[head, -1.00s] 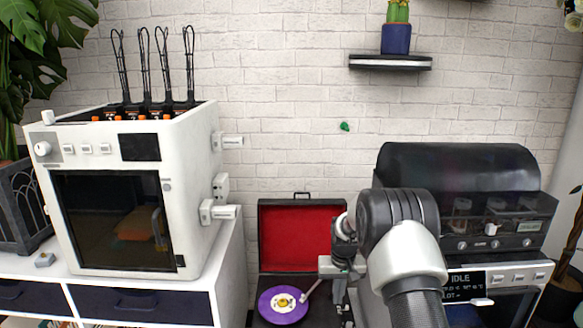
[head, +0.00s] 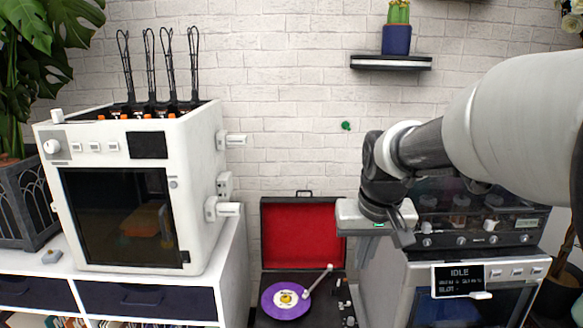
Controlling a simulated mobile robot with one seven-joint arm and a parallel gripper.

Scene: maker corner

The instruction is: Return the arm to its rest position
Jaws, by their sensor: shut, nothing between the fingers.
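My arm reaches in from the right edge of the head view and bends down at its wrist. My gripper (head: 378,250) hangs in front of the machine at the right, just right of the record player's open red lid. Its fingers point down and are partly hidden by the wrist and gripper body. It is shut and holds nothing that I can see.
A white 3D printer (head: 130,190) stands on a white cabinet at the left. A record player (head: 303,232) with a purple record (head: 283,302) is open at centre. A machine with an "IDLE" display (head: 459,281) stands at right. A shelf (head: 390,62) holds a cactus.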

